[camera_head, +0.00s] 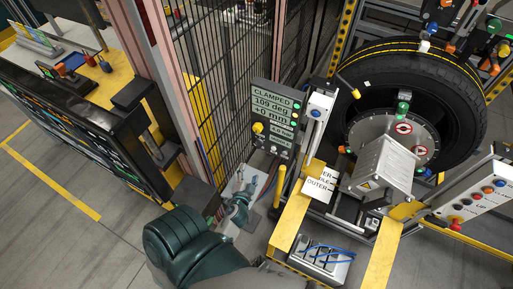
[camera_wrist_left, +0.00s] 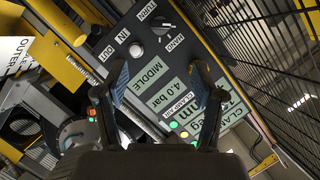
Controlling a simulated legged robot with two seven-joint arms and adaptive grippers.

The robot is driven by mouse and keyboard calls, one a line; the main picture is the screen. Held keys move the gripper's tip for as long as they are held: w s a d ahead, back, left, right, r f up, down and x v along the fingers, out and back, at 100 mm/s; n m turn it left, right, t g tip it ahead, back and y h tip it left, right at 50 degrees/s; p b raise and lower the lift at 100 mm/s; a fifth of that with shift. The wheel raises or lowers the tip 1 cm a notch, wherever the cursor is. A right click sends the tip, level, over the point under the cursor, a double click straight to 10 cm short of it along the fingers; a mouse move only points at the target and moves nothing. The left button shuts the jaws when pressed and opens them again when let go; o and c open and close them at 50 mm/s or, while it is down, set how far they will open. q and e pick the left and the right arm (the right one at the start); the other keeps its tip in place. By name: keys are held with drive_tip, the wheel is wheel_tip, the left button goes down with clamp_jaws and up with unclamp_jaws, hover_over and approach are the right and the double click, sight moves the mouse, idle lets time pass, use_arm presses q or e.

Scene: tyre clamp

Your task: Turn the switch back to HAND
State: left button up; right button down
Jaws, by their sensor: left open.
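The control panel (camera_head: 273,118) stands upright by the mesh fence, its display reading CLAMPED, 109 deg, +0 mm. In the left wrist view the panel (camera_wrist_left: 190,72) carries a small dark switch (camera_wrist_left: 160,27) between the labels TURN and HAND; I cannot tell which way it points. A pale round knob (camera_wrist_left: 136,50) sits by IN and OUT. My left gripper (camera_head: 250,188) is below the panel in the head view. In the wrist view the left gripper (camera_wrist_left: 160,75) is open and empty, its fingers framing the MIDDLE and 4.0 bar displays, apart from the switch. My right gripper is not in view.
The tyre (camera_head: 459,100) sits in the clamp at the right, behind a grey box (camera_head: 382,165). A yellow frame (camera_head: 290,226) with a white OUTER sign (camera_head: 321,190) stands right of the gripper. Black mesh fence (camera_head: 235,70) rises behind; a workbench (camera_head: 75,120) is left.

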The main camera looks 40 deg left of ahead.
sight(257, 147)
use_arm(q)
drive_tip(key=x, duration=1.7)
drive_tip(key=shift+w+a+b, duration=0.1)
drive_tip(key=shift+w+b, duration=0.1)
drive_tip(key=shift+b, duration=0.15)
drive_tip(key=c, duration=1.1)
